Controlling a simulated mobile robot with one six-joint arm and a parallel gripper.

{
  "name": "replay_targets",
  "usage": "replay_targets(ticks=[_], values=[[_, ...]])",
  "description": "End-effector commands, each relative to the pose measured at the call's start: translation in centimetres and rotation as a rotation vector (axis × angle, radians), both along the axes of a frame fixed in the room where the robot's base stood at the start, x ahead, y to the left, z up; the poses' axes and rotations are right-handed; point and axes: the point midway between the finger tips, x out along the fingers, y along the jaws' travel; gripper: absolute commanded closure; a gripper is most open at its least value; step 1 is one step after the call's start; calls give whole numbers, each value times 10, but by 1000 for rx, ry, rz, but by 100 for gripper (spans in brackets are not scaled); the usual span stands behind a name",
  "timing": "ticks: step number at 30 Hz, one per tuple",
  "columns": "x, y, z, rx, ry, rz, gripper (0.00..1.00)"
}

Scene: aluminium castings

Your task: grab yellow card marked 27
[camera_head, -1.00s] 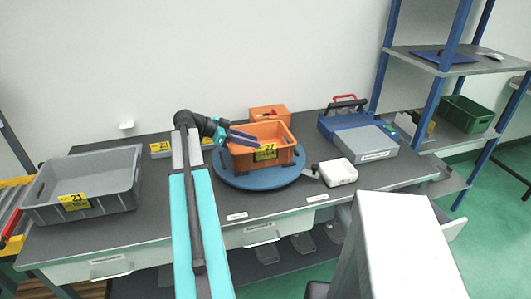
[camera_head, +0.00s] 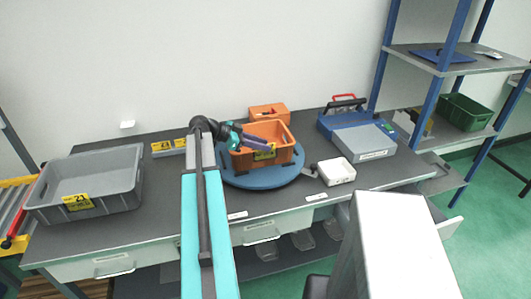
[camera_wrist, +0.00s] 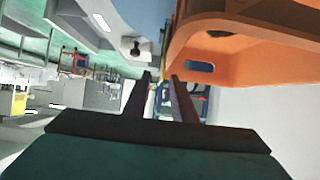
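The yellow card marked 27 (camera_head: 265,155) is on the front of the orange crate (camera_head: 284,156), which stands on a round blue turntable (camera_head: 240,180). My gripper (camera_head: 268,147) reaches in from the left, with its fingers across the crate's front and over the upper part of the card. In the wrist view my gripper (camera_wrist: 161,77) is open, with a gap between its fingertips. The orange crate (camera_wrist: 245,45) fills the upper right there, beside the right finger. A thin yellow strip shows between the fingers, possibly the card edge-on. I cannot tell whether the fingers touch it.
A grey crate (camera_head: 130,187) with a yellow card marked 21 (camera_head: 78,202) stands at the left of the table. A white box (camera_head: 337,171) and a blue device (camera_head: 343,124) are right of the turntable. A smaller orange bin (camera_head: 268,112) stands behind.

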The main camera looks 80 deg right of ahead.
Motion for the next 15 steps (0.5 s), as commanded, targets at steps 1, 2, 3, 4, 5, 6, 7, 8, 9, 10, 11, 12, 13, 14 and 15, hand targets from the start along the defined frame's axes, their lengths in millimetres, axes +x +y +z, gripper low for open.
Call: replay_targets(ticks=[1, 2, 3, 4, 5, 6, 7, 8, 9, 10, 11, 12, 13, 14, 15], values=[[0, 0, 0, 0, 0, 0, 76], [0, 0, 0, 0, 0, 0, 76], [0, 0, 0, 0, 0, 0, 76], [0, 0, 0, 0, 0, 0, 76], [0, 0, 0, 0, 0, 0, 77], [0, 0, 0, 0, 0, 0, 84], [0, 0, 0, 0, 0, 0, 89], [0, 0, 0, 0, 0, 0, 94], [0, 0, 0, 0, 0, 0, 100], [0, 0, 0, 0, 0, 0, 100], [1, 0, 0, 0, 0, 0, 100], [1, 0, 0, 1, 0, 0, 100], [1, 0, 0, 1, 0, 0, 100], [1, 0, 0, 0, 0, 1, 100], [1, 0, 0, 0, 0, 1, 100]])
